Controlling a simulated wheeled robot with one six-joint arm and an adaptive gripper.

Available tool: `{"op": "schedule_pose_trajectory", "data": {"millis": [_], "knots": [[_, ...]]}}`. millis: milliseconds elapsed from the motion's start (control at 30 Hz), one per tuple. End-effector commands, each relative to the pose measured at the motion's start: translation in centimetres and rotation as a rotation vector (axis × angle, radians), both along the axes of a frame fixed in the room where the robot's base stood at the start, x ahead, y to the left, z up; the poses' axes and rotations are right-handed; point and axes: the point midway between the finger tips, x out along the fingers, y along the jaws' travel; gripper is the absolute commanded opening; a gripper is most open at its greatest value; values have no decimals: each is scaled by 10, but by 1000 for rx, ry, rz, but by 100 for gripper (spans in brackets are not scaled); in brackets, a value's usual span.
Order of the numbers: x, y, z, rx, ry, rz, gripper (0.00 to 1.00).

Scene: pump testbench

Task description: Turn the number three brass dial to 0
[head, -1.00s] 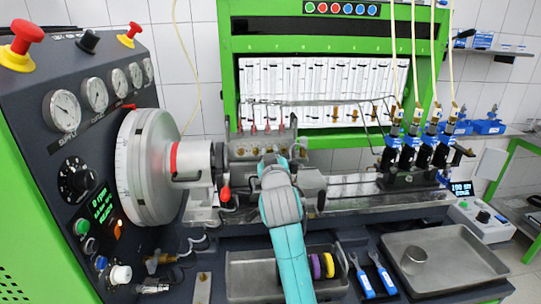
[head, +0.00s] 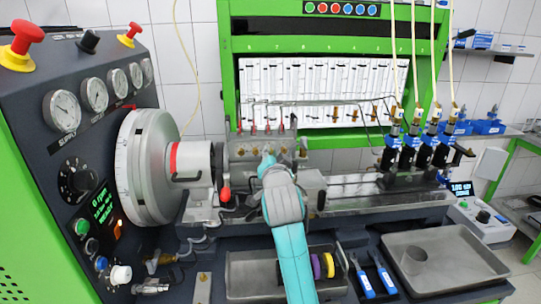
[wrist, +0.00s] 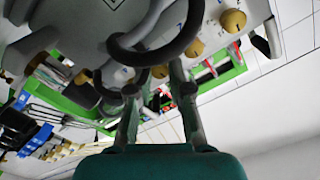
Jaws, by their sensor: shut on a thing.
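A row of small brass dials runs along the front of the grey pump (head: 236,171) in the head view. One brass dial (head: 303,153) shows to the right of my gripper (head: 268,160). In the wrist view, my gripper (wrist: 157,86) has its fingers on either side of a brass dial (wrist: 160,71) and is shut on it. Two more brass dials (wrist: 195,48) (wrist: 234,21) are in line beyond it, apart from the fingers. I cannot read the dial's number or setting, and the hand hides it in the head view.
A black hose (wrist: 150,45) loops close above my fingers. Blue-topped injectors (head: 415,145) stand at right. A metal tray (head: 450,250) lies front right.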

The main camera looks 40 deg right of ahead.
Motion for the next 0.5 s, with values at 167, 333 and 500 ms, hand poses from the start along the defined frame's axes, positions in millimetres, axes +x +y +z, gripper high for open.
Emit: {"op": "schedule_pose_trajectory", "data": {"millis": [167, 333, 500], "knots": [[0, 0, 0, 69, -46, 0, 0], [0, 0, 0, 106, -71, 0, 0], [0, 0, 0, 121, -81, 0, 0]]}}
